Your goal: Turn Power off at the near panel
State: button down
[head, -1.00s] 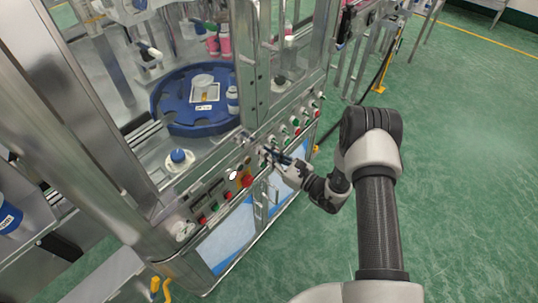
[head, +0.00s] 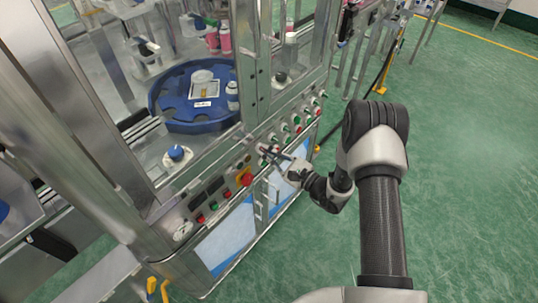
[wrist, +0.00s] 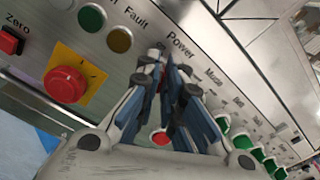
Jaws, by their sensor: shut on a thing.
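The near panel (head: 222,198) is on the front of the machine. My gripper (head: 268,152) is at the panel's right part, with its fingers pointing at the panel. In the wrist view, my gripper (wrist: 166,62) has its blue-and-dark fingers closed at the knob by the "Power" label (wrist: 180,45). The fingers hide most of the knob, so I cannot read its angle. A red button (wrist: 160,137) shows low between the finger bases.
A red emergency stop (wrist: 65,85) on a yellow plate (wrist: 78,67) sits left of my gripper. A green lamp (wrist: 92,17) and a yellow lamp (wrist: 120,40) are above it. Several green buttons (wrist: 243,142) line the right. Open green floor (head: 470,170) lies right.

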jog(key=shift+n, duration=0.3)
jog(key=c, duration=1.7)
grip_release()
jog(key=shift+d, duration=0.1)
jog(key=v, duration=1.2)
